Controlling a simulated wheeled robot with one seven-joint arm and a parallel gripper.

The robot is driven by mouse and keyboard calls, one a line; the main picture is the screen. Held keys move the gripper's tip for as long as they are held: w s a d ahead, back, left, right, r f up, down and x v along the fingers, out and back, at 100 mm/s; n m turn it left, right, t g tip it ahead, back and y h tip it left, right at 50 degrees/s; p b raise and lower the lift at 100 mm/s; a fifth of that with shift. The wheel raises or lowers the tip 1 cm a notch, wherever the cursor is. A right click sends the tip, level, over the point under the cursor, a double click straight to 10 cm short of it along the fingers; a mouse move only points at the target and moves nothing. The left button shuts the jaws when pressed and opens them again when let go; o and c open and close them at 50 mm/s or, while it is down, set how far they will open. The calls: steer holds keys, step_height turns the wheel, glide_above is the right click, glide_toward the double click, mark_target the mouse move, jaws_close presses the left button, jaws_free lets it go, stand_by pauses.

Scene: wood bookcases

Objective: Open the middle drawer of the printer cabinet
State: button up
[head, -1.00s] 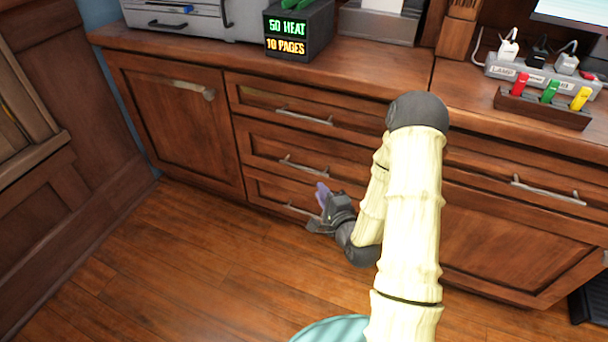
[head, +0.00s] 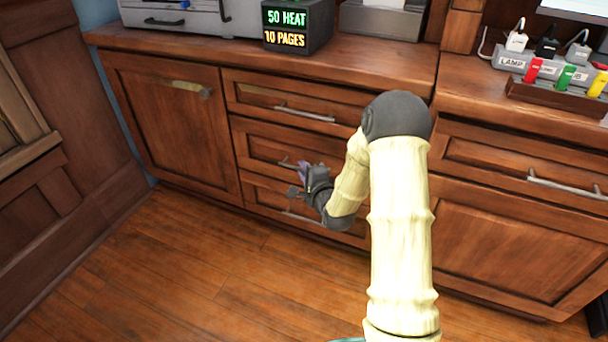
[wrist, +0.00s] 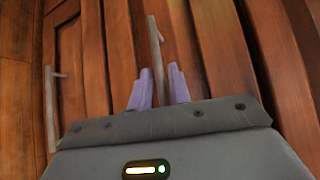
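The printer cabinet is brown wood with a stack of three drawers, each with a metal bar handle. The middle drawer (head: 258,150) looks shut. In the head view, my gripper (head: 301,168) is in front of its handle (head: 284,162) and hides the handle's right part. In the wrist view, my two purple fingers (wrist: 160,88) are apart, and the middle handle (wrist: 154,40) runs up between them. I cannot tell whether the fingers touch it. The bottom drawer's handle (wrist: 50,105) shows at the left of the wrist view.
The top drawer's handle (head: 305,113) is just above my gripper. A cupboard door (head: 170,135) is to the left, and another drawer with a handle (head: 565,187) is to the right. A sign box (head: 297,27) stands on the counter. The wood floor (head: 190,265) in front is clear.

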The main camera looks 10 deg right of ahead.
steer(key=shift+w, duration=0.3)
jaws_close()
